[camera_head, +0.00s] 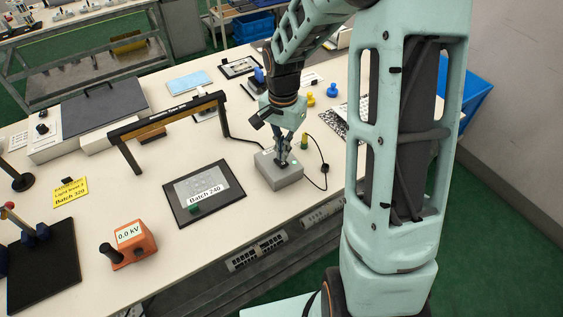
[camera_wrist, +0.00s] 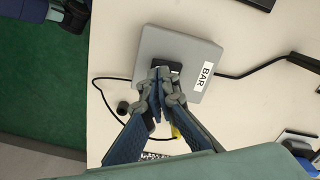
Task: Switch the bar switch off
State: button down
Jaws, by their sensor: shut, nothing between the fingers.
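The bar switch is a grey box (camera_head: 279,171) on the table near its front edge. It also shows in the wrist view (camera_wrist: 205,55), with a white "BAR" label (camera_wrist: 203,77) and a black rocker (camera_wrist: 172,66) on its top. My gripper (camera_head: 283,160) points down at the top of the box. In the wrist view my gripper (camera_wrist: 158,75) is shut, with nothing between its fingers, and its tips are at the rocker's edge. I cannot tell whether they touch it. The fingers hide part of the rocker, so I cannot read its position.
A black-framed "Batch 240" panel (camera_head: 204,192) lies left of the box. A black arch (camera_head: 168,117) stands behind that panel. An orange meter (camera_head: 133,243) is at the front left. A black cable (camera_wrist: 104,92) runs from the box. A yellow-green knob (camera_head: 304,139) stands close behind it.

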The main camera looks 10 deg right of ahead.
aim_at(283, 163)
jog(key=shift+f+b, duration=1)
jog(key=shift+f, duration=0.3)
dwell(0.4)
jog(key=shift+r+p, duration=2.5)
jog(key=shift+r, duration=1.1)
